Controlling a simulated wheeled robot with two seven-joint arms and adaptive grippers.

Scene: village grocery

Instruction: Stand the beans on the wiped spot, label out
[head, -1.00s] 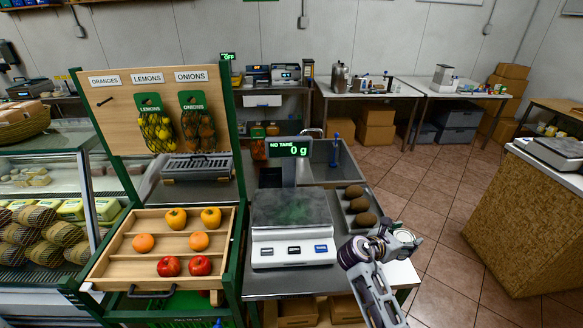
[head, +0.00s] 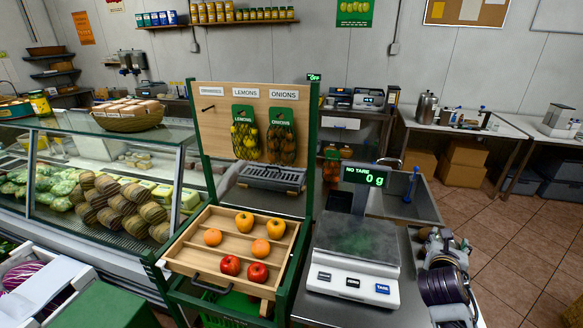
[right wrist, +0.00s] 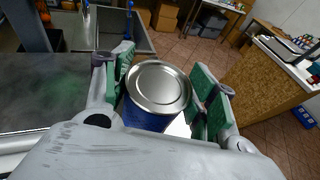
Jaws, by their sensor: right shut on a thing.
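A metal can with a bare silver lid (right wrist: 158,86) and a blue side stands between the green-padded fingers of my right gripper (right wrist: 160,92) in the right wrist view. The gripper is shut on it. The can's label front is hidden from the wrist view, so I cannot read whether it says beans. In the head view my right gripper (head: 440,245) is at the counter's right side, beside the scale. My left gripper is not in view. I cannot make out a wiped spot. A wall shelf (head: 240,22) at the top holds blue-and-white tins and several yellow-labelled jars or cans.
The scale (head: 355,250) reads 0 g and has a greenish smear on its plate. A produce stand (head: 196,222) with peppers, oranges and red fruit is left of it. A glass deli case (head: 110,185) fills the left side.

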